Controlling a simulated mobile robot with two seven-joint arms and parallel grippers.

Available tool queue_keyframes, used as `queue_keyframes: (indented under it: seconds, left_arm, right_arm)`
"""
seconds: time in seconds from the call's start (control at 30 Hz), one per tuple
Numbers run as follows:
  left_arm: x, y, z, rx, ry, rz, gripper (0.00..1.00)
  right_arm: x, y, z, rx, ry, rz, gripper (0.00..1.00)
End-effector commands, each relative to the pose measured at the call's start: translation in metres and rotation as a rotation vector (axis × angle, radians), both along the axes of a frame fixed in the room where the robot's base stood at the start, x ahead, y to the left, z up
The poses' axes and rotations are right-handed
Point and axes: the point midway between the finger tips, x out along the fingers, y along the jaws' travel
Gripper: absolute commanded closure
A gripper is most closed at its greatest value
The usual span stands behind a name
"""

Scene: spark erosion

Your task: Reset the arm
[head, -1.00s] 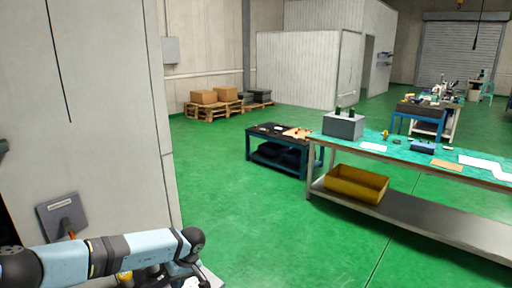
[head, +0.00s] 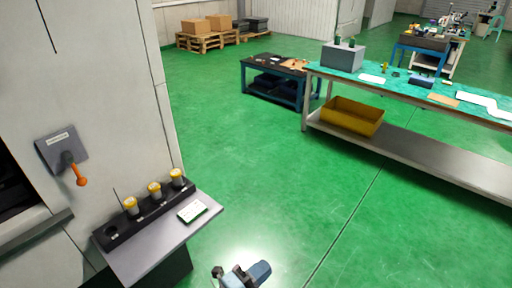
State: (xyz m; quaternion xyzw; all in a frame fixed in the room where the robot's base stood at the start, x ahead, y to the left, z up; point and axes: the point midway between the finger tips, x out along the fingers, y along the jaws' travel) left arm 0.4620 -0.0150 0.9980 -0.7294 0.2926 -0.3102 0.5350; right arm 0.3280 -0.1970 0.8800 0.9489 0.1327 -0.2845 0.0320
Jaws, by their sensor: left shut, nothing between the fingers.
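My left gripper (head: 229,276) shows at the bottom edge of the head view, in front of the green floor. It is small in the picture, with its fingers together and nothing held. It is apart from the grey side shelf (head: 150,255) to its left. The rest of my left arm is mostly below the frame. My right gripper is not in view.
The shelf carries a black rack (head: 146,214) with several yellow-topped holders and a white card (head: 192,212). A panel with an orange handle (head: 80,180) is on the machine (head: 105,90). A workbench (head: 420,160) with a yellow bin (head: 352,116) stands right. Open floor (head: 260,180) lies between.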

Motion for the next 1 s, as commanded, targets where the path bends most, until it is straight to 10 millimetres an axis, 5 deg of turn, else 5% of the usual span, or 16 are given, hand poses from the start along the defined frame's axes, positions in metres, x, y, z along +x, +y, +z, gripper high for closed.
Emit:
queue_keyframes:
  seconds: [0.2,0.4,0.6,1.0]
  left_arm:
    - [-0.039,0.109,-0.057,-0.402,0.686,0.396,1.0]
    - [-0.102,0.184,-0.1,-0.694,1.114,0.668,1.0]
    - [-0.133,0.211,-0.114,-0.812,1.27,0.776,1.0]
    - [-0.134,0.212,-0.115,-0.816,1.278,0.78,1.0]
  right_arm:
    - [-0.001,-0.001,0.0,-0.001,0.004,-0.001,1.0]
    - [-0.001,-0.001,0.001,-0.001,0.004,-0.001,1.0]
    - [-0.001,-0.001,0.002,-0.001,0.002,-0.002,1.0]
    - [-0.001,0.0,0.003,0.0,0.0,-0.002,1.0]
